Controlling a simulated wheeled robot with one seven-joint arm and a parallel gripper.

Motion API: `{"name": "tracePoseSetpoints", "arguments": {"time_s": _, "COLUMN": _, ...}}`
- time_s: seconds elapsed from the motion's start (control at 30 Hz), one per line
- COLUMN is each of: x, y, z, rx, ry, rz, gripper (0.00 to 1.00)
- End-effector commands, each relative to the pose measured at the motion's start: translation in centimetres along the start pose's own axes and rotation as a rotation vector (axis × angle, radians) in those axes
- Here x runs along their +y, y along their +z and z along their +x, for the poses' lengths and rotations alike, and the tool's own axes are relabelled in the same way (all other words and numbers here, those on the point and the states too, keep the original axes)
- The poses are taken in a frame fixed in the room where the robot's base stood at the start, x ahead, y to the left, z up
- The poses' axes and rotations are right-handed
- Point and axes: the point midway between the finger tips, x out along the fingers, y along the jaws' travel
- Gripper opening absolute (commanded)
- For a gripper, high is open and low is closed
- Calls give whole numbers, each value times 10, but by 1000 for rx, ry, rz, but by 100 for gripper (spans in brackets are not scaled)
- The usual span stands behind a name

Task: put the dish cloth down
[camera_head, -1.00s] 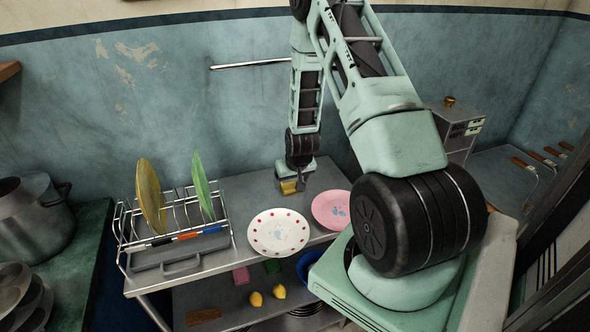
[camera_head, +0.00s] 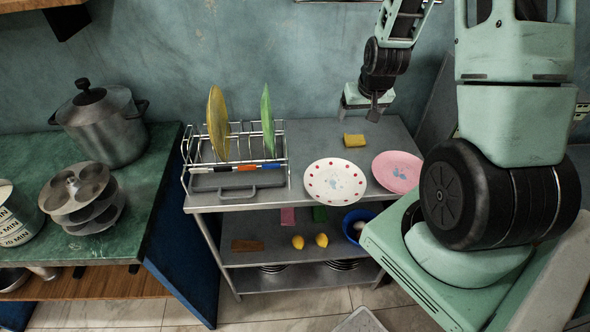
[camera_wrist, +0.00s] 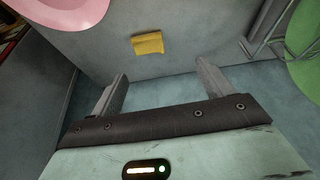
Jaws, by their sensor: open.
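The dish cloth, a small folded yellow piece (camera_head: 354,140), lies on the grey metal table top (camera_head: 310,131) behind the two flat plates. It also shows in the wrist view (camera_wrist: 148,43), beyond my fingertips and apart from them. My gripper (camera_head: 374,106) is above the back of the table, up and to the right of the cloth in the head view. Its two fingers are spread with nothing between them in the wrist view (camera_wrist: 162,73).
A white plate with red dots (camera_head: 335,182) and a pink plate (camera_head: 398,172) lie in front of the cloth. A dish rack (camera_head: 284,160) with yellow and green plates stands on the left. Lemons and a blue bowl (camera_head: 351,226) are on the lower shelf.

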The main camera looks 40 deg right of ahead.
Motion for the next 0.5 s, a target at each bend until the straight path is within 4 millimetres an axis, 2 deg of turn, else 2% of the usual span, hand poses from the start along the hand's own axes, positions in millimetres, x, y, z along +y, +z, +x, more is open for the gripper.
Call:
{"name": "tracePoseSetpoints", "arguments": {"time_s": 0.03, "x": -28, "y": 1, "z": -11, "rx": -7, "ry": -31, "rz": -51, "gripper": 80}}
{"name": "tracePoseSetpoints", "arguments": {"time_s": 0.07, "x": -47, "y": 4, "z": -18, "rx": -18, "ry": -51, "rz": -87, "gripper": 80}}
{"name": "tracePoseSetpoints", "arguments": {"time_s": 0.17, "x": -121, "y": 28, "z": -53, "rx": -68, "ry": -131, "rz": -244, "gripper": 80}}
{"name": "tracePoseSetpoints", "arguments": {"time_s": 0.2, "x": -151, "y": 43, "z": -70, "rx": -93, "ry": -163, "rz": -319, "gripper": 80}}
{"name": "tracePoseSetpoints", "arguments": {"time_s": 0.27, "x": -188, "y": 72, "z": -97, "rx": -133, "ry": -203, "rz": -431, "gripper": 80}}
{"name": "tracePoseSetpoints", "arguments": {"time_s": 0.3, "x": -210, "y": 93, "z": -115, "rx": -157, "ry": -226, "rz": -508, "gripper": 80}}
{"name": "tracePoseSetpoints", "arguments": {"time_s": 0.4, "x": -247, "y": 151, "z": -161, "rx": -217, "ry": -267, "rz": -706, "gripper": 80}}
{"name": "tracePoseSetpoints", "arguments": {"time_s": 0.5, "x": -261, "y": 206, "z": -200, "rx": -266, "ry": -284, "rz": -882, "gripper": 80}}
